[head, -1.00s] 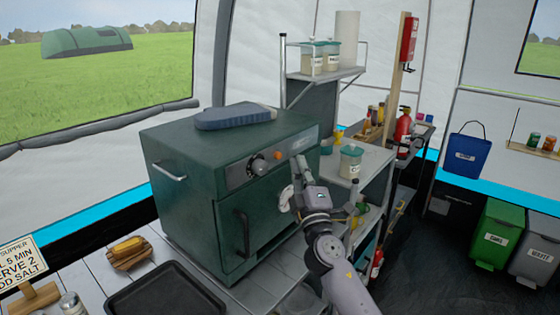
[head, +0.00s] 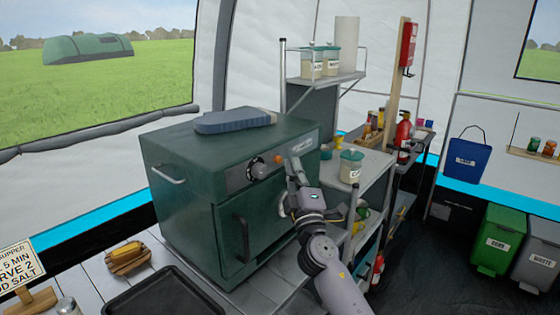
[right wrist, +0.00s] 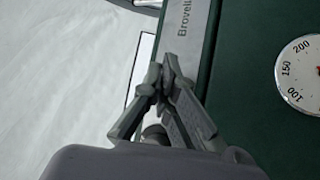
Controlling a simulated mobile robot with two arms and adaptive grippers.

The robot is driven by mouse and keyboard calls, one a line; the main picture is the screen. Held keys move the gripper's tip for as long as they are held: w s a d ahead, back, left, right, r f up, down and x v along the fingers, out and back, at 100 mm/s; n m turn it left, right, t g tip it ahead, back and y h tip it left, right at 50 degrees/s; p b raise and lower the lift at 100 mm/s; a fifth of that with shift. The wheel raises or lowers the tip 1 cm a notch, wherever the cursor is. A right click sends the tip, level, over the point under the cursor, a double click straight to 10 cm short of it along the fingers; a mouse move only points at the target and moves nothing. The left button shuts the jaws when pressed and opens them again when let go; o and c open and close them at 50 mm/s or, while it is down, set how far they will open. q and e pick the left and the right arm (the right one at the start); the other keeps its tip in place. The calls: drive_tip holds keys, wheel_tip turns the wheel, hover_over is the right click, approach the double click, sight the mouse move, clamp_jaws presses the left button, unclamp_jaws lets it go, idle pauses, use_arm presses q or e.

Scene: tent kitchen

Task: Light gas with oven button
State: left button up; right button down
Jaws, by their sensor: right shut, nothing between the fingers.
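The dark green oven (head: 190,187) stands on the counter. My right gripper (head: 293,161) is shut and empty, close to the right end of the panel, just right of the button. In the right wrist view the closed fingertips (right wrist: 160,85) lie over or near the panel edge by the "Brovell" lettering (right wrist: 184,28). The numbered dial (right wrist: 304,76) shows at the right there. I cannot tell whether the fingers touch the panel. My left gripper is out of view.
A blue-grey object (head: 235,120) lies on the oven top. Shelves with a lidded jar (head: 351,167) stand right of the arm.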

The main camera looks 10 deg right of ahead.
drive_tip(key=shift+w+a, duration=0.1)
idle(0.7)
drive_tip(key=shift+w+a+b, duration=0.2)
drive_tip(key=shift+w+b, duration=0.05)
drive_tip(key=shift+b, duration=0.05)
drive_tip(key=shift+w+a+b, duration=0.25)
drive_tip(key=shift+w+b, duration=0.05)
drive_tip(key=shift+b, duration=0.05)
idle(0.6)
drive_tip(key=shift+s+d, duration=0.1)
idle(0.4)
drive_tip(key=shift+s+d+p, duration=0.35)
drive_tip(key=shift+s+d, duration=0.1)
drive_tip(key=shift+s, duration=0.1)
drive_tip(key=shift+s+d+p, duration=0.45)
drive_tip(key=shift+s+d, duration=0.35)
drive_tip(key=shift+s, duration=0.2)
drive_tip(key=shift+s+d+p, duration=0.4)
drive_tip(key=shift+s+d, duration=0.35)
drive_tip(key=shift+s, duration=0.25)
